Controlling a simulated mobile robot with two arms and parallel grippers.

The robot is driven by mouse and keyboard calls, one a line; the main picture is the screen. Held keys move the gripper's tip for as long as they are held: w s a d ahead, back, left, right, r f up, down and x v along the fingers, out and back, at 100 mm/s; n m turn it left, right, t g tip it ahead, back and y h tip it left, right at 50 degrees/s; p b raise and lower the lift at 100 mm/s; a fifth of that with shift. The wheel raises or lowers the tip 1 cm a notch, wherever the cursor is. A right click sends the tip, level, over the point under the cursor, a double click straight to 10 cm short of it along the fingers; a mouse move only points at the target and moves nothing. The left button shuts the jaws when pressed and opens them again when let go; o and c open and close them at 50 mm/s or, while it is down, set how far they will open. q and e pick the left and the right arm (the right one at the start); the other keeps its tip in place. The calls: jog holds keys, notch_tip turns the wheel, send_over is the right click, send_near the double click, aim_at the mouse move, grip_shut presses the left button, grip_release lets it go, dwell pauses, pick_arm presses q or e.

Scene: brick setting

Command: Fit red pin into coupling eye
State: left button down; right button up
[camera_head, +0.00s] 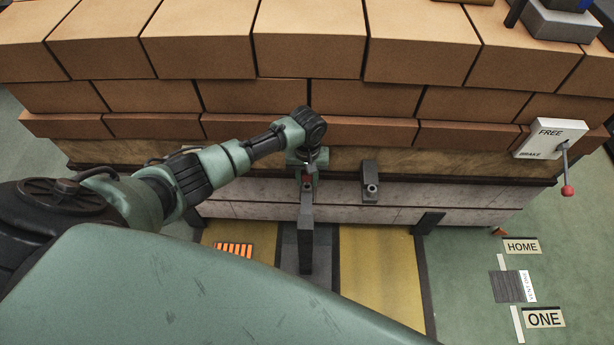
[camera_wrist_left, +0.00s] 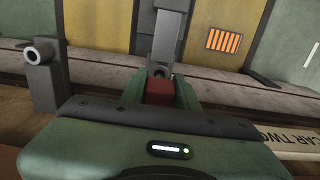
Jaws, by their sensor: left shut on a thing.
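My left gripper (camera_head: 307,177) reaches down at the front edge of the brick-loaded car. It is shut on the red pin (camera_wrist_left: 160,90), which shows as a red block between its two green fingers in the left wrist view. A little red also shows there in the head view. The grey coupling bar (camera_head: 306,235) runs from the gripper toward the floor strip. In the left wrist view the bar's end with the round coupling eye (camera_wrist_left: 160,71) is right beside the pin. The pin's lower end is hidden, so I cannot tell whether it is in the eye. My right gripper is out of view.
A grey bracket with a round socket (camera_head: 370,188) stands right of the gripper. Stacked bricks (camera_head: 310,40) fill the car behind. A brake lever with a red knob (camera_head: 567,190) is at the right. Yellow floor panels (camera_head: 380,265) lie below.

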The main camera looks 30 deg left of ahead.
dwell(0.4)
pick_arm(q)
jog(key=shift+p, duration=0.35)
jog(key=shift+p, duration=0.35)
dwell(0.6)
jog(key=shift+f+b, duration=1.3)
jog(key=shift+f, duration=0.75)
jog(key=c, duration=1)
grip_release()
jog(key=shift+o, duration=0.2)
jog(key=shift+r, duration=0.1)
